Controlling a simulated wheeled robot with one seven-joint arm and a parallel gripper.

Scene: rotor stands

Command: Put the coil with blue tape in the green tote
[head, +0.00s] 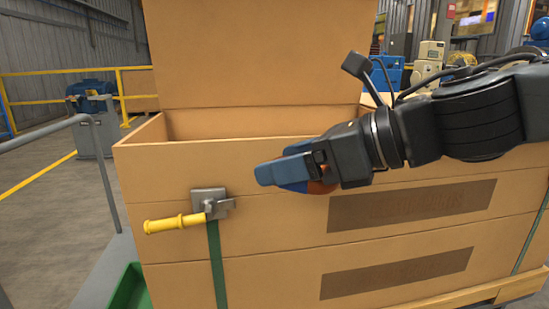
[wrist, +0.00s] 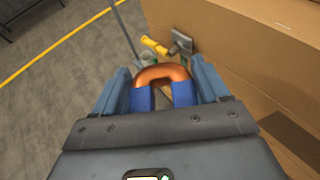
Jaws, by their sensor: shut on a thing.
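My gripper (wrist: 164,95) is shut on a copper-coloured coil (wrist: 164,74) with blue tape on its two legs. In the wrist view the coil sits between the blue-grey fingers, its curved end pointing away from my wrist. In the head view the gripper (head: 283,174) is in front of the large wooden crate, and only a small part of the coil (head: 322,187) shows beneath it. The green tote (head: 130,290) is at the lower left, beside the crate's base, mostly cut off by the frame edge. Its inside is largely out of view.
The wooden crate (head: 270,245) has its lid raised and fills the middle. A latch with a yellow handle (head: 175,223) sticks out from its front, left of my gripper. A grey rail (head: 105,180) stands at left. Open floor (head: 45,225) lies beyond it.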

